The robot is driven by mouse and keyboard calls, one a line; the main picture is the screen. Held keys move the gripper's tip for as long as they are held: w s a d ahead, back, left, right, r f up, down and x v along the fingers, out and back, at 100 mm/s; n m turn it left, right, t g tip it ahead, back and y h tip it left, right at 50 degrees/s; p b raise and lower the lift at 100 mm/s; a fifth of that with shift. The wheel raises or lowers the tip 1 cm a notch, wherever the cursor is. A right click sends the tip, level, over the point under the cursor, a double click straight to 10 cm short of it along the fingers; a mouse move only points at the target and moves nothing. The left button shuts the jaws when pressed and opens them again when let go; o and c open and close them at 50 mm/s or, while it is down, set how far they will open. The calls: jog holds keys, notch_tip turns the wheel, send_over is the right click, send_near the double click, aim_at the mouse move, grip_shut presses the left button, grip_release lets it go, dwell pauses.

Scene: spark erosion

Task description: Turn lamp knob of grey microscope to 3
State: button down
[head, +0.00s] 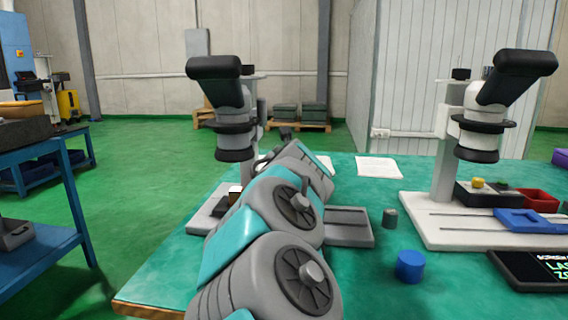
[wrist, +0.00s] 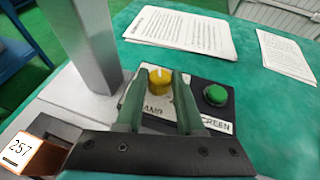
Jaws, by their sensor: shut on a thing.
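The grey microscope (head: 233,100) stands on the left of the green table, its base partly hidden behind my arm. In the wrist view its column (wrist: 88,40) rises beside a dark control panel (wrist: 225,119). The yellow lamp knob (wrist: 160,81) sits on that panel, with a pale line on its top that points away from the camera. My gripper (wrist: 159,88) is shut on the yellow knob, one green finger on each side. The fingers partly cover the LAMP label; scale numbers are not readable. In the head view my arm hides the knob.
A green knob (wrist: 216,95) marked SCREEN sits right of the lamp knob. A block marked 257 (wrist: 30,152) is at lower left. Papers (wrist: 180,32) lie behind the panel. A white microscope (head: 490,105), blue cylinder (head: 410,266) and grey cylinder (head: 390,218) stand to the right.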

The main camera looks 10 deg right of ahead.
jog(key=shift+a+m+g+h+p, duration=0.15)
jog(key=shift+m+h+p, duration=0.15)
jog(key=shift+m+h, duration=0.6)
jog(key=shift+a+m+g+h+p, duration=0.15)
jog(key=shift+m+h+p, duration=0.1)
jog(key=shift+m+h, duration=0.65)
jog(key=shift+r+h, duration=0.1)
jog(key=shift+h, duration=0.4)
jog(key=c, duration=0.5)
grip_release()
